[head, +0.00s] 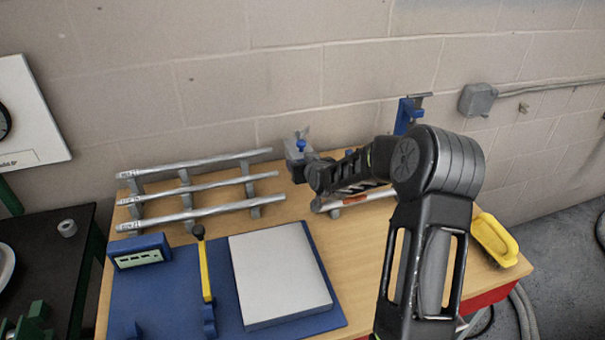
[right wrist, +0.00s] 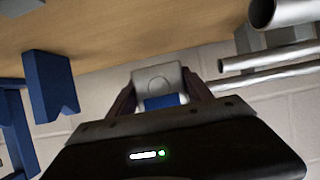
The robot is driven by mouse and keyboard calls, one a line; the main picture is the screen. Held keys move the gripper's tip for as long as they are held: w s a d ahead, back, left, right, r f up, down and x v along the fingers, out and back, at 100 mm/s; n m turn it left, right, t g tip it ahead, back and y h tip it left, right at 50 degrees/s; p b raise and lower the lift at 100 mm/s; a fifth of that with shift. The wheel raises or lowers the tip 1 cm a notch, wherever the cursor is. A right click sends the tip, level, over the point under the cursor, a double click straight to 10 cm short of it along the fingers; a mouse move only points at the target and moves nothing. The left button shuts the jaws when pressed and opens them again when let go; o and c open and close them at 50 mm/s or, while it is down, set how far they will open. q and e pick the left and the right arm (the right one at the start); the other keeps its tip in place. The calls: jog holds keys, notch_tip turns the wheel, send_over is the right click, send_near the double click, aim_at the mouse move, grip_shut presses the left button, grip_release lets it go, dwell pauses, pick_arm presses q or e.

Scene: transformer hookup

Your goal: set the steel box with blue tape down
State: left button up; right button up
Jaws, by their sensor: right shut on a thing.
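The steel box with blue tape (right wrist: 158,78) is a small grey block with a blue band, held between the fingers of my right gripper (right wrist: 160,100) in the right wrist view. In the head view my right gripper (head: 301,160) is over the back of the wooden table, near the wall. A grey and blue piece at its tip (head: 293,150) appears to be the same box, partly hidden by the gripper. I cannot tell whether the box touches the tabletop. My left gripper is not in view.
Several steel pipes rest on a rack (head: 187,201) at the left of the table (head: 345,250). A blue stand (head: 405,117) is at the back right.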

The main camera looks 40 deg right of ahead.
jog(key=shift+f, duration=0.25)
notch_tip(320, 180, down, 3)
jog(key=shift+f+p, duration=0.2)
jog(key=shift+p, duration=0.15)
jog(key=shift+w+f, duration=0.1)
jog(key=shift+f, duration=0.05)
jog(key=shift+f+b, duration=0.2)
jog(key=shift+b, duration=0.1)
jog(key=o, duration=1.5)
jog(key=shift+o, duration=0.2)
